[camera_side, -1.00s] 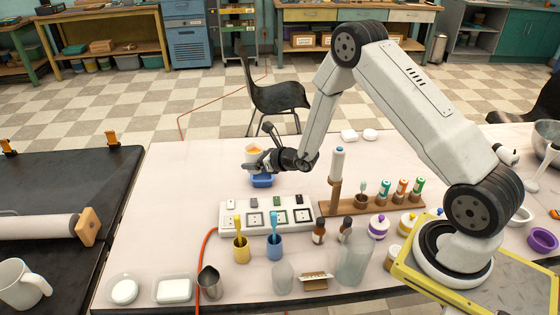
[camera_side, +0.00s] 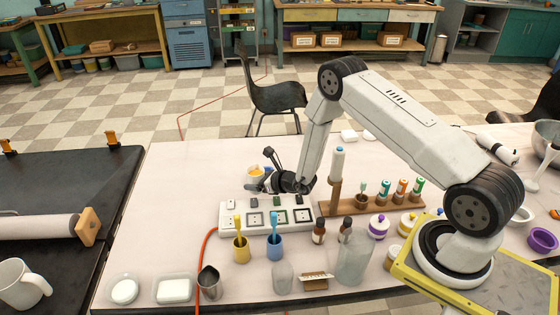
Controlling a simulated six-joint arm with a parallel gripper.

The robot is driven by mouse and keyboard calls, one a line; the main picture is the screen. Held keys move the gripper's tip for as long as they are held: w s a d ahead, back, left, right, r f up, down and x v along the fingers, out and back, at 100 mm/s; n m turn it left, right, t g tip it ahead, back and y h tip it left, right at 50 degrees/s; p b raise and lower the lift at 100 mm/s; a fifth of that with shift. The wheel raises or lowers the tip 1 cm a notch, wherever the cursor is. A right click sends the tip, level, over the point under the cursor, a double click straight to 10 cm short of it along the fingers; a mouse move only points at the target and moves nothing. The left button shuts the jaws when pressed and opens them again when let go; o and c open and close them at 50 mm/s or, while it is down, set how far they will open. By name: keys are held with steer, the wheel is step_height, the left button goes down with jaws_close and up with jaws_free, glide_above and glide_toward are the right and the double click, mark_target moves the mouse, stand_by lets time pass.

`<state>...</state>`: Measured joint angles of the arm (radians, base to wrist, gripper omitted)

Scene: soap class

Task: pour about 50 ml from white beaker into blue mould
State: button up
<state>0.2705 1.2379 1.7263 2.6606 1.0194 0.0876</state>
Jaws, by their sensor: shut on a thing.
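The white beaker (camera_side: 255,173), with orange liquid showing at its top, is held by my gripper (camera_side: 259,184) behind the white power strip. The beaker looks roughly upright, and my gripper's fingers cover its lower part. The blue mould is largely or wholly hidden behind the beaker and my gripper, so I cannot tell the exact gap between them. No stream of liquid is visible.
The white power strip (camera_side: 292,214) stands just in front of my gripper. A yellow cup (camera_side: 241,250) and a blue cup (camera_side: 275,247) stand nearer the camera. A wooden rack (camera_side: 380,203) with coloured tubes is to the right. The table's left rear is clear.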

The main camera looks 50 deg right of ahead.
mark_target(259, 170)
steer(key=shift+w+d, duration=0.1)
stand_by(0.3)
steer(key=shift+w+d+r+m+g, duration=0.25)
steer(key=shift+d+m+g, duration=0.1)
steer(key=shift+m+g, duration=0.2)
steer(key=shift+w+d+f+m+g+y, duration=0.25)
steer(key=shift+d+f+m+y, duration=0.2)
steer(key=shift+f+m+y, duration=0.25)
steer(key=shift+w+d+m+g+y, duration=0.3)
steer(key=shift+d+m+g+y, duration=0.1)
steer(key=shift+d+m+g, duration=0.1)
steer(key=shift+w+d+r+m+y, duration=0.2)
steer(key=shift+d+r+m+y, duration=0.1)
steer(key=shift+r, duration=0.15)
steer(key=shift+w+d+r+g, duration=0.15)
steer(key=shift+d+r+g, duration=0.1)
steer(key=shift+r+g, duration=0.1)
steer(key=shift+m+y, duration=0.35)
steer(key=shift+y, duration=0.05)
steer(key=shift+w+d+f+m+g, duration=0.1)
steer(key=shift+m+g, duration=0.15)
steer(key=shift+m, duration=0.05)
